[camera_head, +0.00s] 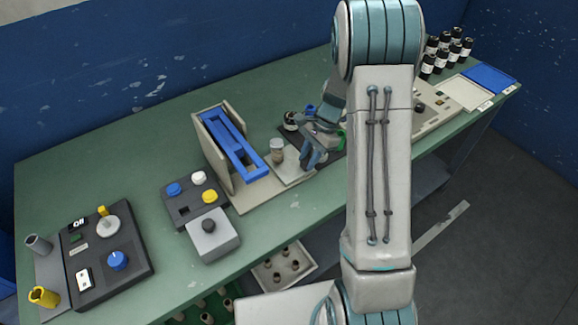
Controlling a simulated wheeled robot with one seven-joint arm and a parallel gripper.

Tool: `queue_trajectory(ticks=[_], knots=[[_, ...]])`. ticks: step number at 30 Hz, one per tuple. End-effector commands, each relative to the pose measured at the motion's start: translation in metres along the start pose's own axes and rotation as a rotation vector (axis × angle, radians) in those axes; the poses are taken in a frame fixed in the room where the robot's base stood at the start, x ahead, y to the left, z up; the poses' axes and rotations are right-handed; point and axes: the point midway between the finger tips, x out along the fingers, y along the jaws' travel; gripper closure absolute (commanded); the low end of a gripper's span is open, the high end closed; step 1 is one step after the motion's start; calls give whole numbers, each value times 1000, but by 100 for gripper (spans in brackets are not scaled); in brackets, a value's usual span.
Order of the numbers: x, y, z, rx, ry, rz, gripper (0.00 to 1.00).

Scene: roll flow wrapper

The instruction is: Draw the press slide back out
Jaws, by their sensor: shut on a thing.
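The press (203,135) is a beige upright housing with a blue frame (238,150) sloping down toward the right, standing at the middle of the green bench. Just right of it a pale flat plate (290,177), which looks like the press slide, carries a small clear jar (277,151) with brownish contents. The jar stands upright, outside the blue frame. My gripper (309,160) is low at the plate's right end, pointing down, with its fingers close together. The exact grip point is small and partly hidden by the fingers.
A dark mat with a dark bottle (291,121) lies behind my gripper. A button box (196,198), a grey box with a black knob (212,235) and a control panel (95,255) stand left. Several dark bottles (445,50) and a blue tray (489,77) are far right. My arm hides part of the bench.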

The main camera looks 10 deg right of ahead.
Motion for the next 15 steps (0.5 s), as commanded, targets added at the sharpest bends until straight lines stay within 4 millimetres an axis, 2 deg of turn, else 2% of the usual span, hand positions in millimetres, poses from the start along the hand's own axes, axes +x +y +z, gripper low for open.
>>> queue_trajectory(ticks=[3,12,13,15], knots=[[-5,0,-10,0,1,-1,100],[-7,0,-13,2,6,-4,100],[-7,0,-13,2,6,-5,66],[-7,0,-13,2,5,-4,53]])
